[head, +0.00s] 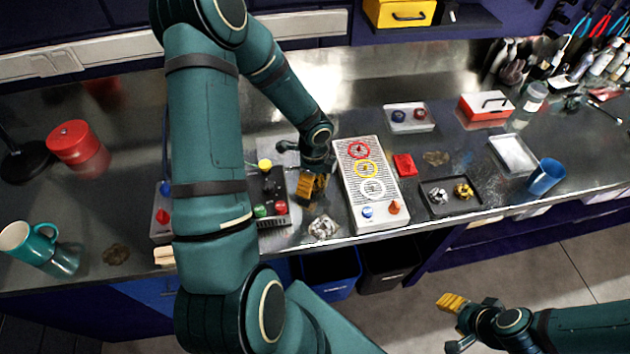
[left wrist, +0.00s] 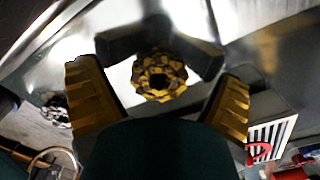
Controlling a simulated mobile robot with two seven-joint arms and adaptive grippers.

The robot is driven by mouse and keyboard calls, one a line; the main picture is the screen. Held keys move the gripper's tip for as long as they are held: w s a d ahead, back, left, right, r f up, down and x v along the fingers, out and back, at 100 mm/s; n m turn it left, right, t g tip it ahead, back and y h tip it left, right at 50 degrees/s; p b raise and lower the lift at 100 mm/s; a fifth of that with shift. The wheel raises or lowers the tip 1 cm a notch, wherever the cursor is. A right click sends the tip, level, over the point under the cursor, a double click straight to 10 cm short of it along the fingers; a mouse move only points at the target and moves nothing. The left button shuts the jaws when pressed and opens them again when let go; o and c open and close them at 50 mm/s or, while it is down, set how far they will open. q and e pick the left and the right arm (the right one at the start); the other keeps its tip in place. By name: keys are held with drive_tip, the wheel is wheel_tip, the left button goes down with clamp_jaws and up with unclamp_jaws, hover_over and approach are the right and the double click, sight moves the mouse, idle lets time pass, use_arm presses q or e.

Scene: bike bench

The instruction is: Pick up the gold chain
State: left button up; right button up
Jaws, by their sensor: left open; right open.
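The gold chain (left wrist: 160,75), a round gold-and-black coil, shows in the left wrist view between the two spread fingers of my left gripper. My left gripper (head: 312,186) is open over the bench, just left of the striped board, and the fingers do not visibly grip the coil. In the head view this gripper covers the spot beneath it. A second gold coil (head: 463,190) lies in a dark tray (head: 455,208) beside a silver coil (head: 438,196). My right gripper (head: 458,318) is open and empty, low over the floor in front of the bench.
A silver coil (head: 322,227) lies near the front edge, close to my left gripper. The striped board (head: 382,205) with coloured rings stands right of it; a dark box with coloured knobs (head: 272,187) stands left.

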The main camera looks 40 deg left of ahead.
use_arm(q)
drive_tip(key=c, duration=1.3)
drive_tip(key=shift+r, duration=0.1)
drive_tip(key=shift+c, duration=0.2)
